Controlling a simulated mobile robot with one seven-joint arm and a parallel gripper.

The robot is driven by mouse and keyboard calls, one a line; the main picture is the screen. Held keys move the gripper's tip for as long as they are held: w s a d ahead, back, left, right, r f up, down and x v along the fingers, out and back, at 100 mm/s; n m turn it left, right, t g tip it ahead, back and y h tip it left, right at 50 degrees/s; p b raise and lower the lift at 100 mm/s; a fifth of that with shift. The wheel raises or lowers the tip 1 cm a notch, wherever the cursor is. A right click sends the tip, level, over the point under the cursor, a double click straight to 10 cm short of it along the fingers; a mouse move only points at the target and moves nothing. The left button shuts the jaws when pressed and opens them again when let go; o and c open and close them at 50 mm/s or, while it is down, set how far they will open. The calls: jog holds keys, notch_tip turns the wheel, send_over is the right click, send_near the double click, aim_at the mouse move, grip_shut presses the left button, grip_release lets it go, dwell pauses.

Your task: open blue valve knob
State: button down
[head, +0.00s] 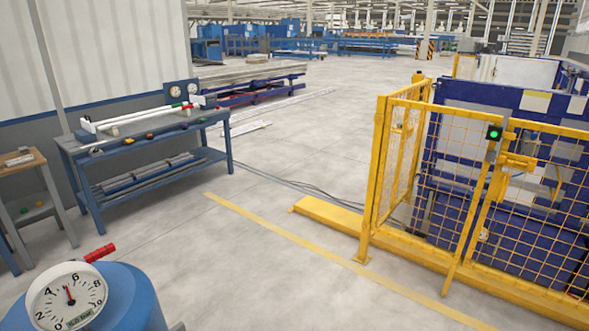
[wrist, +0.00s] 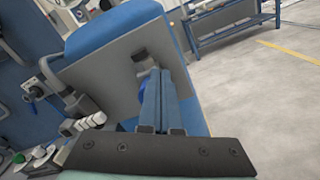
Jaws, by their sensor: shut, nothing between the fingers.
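My gripper (wrist: 160,72) shows only in the wrist view. Its two blue-grey fingers lie together, shut and empty, pointing up the picture in front of a grey panel (wrist: 110,62) with blue edges. A small blue part (wrist: 144,88) shows just left of the fingers, mostly hidden behind them. It may be the blue valve knob, but I cannot tell, nor whether the fingers touch it. A dark bracket-like part (wrist: 140,55) sits just above it. No blue knob is clear in the head view.
In the head view, a blue tank (head: 135,297) with a dial gauge (head: 67,297) and red handle (head: 100,252) stands at lower left. A blue workbench (head: 150,150) stands behind.

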jog(key=shift+s+a+f, duration=0.2)
jog(key=shift+s+f, duration=0.05)
jog(key=shift+f, duration=0.15)
dwell(0.6)
jog(key=shift+s+a+p, duration=0.35)
jog(key=shift+s+p, duration=0.2)
jog(key=shift+p, duration=0.45)
jog(key=shift+r, duration=0.15)
jog(key=r+p+v, duration=0.1)
jog(key=p+v, duration=0.2)
jog(key=v, duration=0.3)
jog(key=shift+w+d, duration=0.25)
jog(key=shift+w, duration=0.05)
jog(key=shift+w+r, duration=0.1)
